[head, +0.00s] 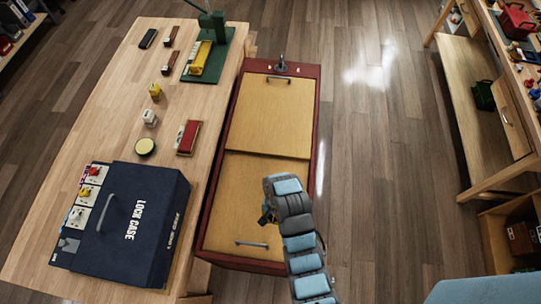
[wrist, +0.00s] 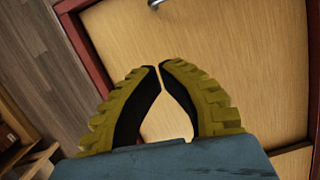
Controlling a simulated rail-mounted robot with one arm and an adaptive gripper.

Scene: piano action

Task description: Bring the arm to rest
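My arm (head: 298,243) reaches in from the bottom of the head view, over the lower right part of a red-framed cabinet (head: 318,130). My gripper (head: 267,216) is small and partly hidden by the wrist there. In the wrist view my gripper (wrist: 160,67) has its two yellow-and-black fingers curved together. The tips meet or nearly meet, with an empty gap lower down between them. Nothing is held. Behind the fingers is a pale wooden panel (wrist: 225,40) in a red frame, with a metal handle (wrist: 154,3) at the top edge.
A wooden table (head: 110,90) on the left carries a dark blue lock case (head: 140,215), a green press (head: 213,50) and several small items. A workbench (head: 465,90) stands at the right. Open floor (head: 375,130) lies between the cabinet and the workbench.

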